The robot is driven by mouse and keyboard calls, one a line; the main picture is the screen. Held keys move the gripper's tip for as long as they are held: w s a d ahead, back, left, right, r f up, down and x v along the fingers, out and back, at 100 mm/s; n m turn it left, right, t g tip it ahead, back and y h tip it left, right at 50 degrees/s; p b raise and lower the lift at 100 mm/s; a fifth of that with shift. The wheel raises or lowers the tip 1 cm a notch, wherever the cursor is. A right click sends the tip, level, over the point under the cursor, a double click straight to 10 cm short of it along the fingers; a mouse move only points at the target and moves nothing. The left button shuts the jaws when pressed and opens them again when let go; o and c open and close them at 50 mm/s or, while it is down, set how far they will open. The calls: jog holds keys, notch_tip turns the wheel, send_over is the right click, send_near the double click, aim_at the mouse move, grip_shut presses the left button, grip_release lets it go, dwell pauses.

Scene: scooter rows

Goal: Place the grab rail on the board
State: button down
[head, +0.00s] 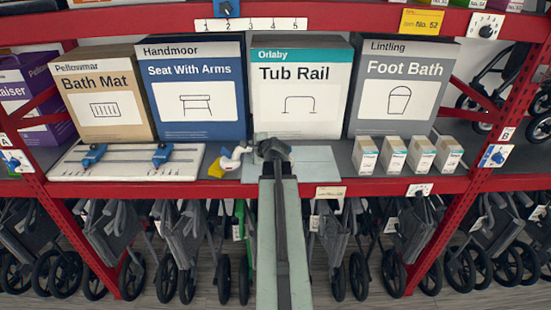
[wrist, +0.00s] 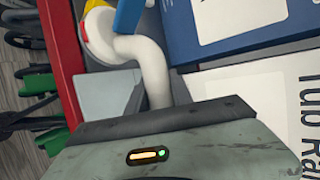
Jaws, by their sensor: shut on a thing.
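The grab rail looks to be the white bent tube (head: 231,160) just left of my gripper, with red, yellow and blue parts at its far end. In the wrist view the white tube (wrist: 152,70) bends and runs down to my gripper. My gripper (head: 272,150) is shut on it; the jaws hide the held part. A flat pale grey-blue panel (head: 315,163) lies on the shelf beneath and right of my gripper. It may be the board. Another white board (head: 125,172) with two blue sliders lies further left. I cannot tell whether the rail touches the panel.
Large boxes stand behind: Bath Mat (head: 105,95), Seat With Arms (head: 195,90), Tub Rail (head: 297,90) and Foot Bath (head: 400,90). Several small boxes (head: 394,157) stand at the right. A red shelf edge (head: 375,188) runs along the front, with folded walkers (head: 180,245) below.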

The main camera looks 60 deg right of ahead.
jog(key=s+d+f+b, duration=0.1)
jog(key=s+d, duration=0.1)
jog(key=d, duration=0.2)
jog(key=s+d+f+b, duration=0.2)
jog(key=d, duration=0.3)
jog(key=s+d+f+b, duration=0.2)
jog(key=d, duration=0.3)
jog(key=shift+s+d+f, duration=0.15)
jog(key=shift+s+f, duration=0.05)
jog(key=shift+s, duration=0.15)
jog(key=shift+s+r, duration=0.1)
jog(key=shift+r, duration=0.15)
jog(key=c, duration=1.1)
grip_release()
jog(key=p+v, duration=0.6)
jog(key=v, duration=0.6)
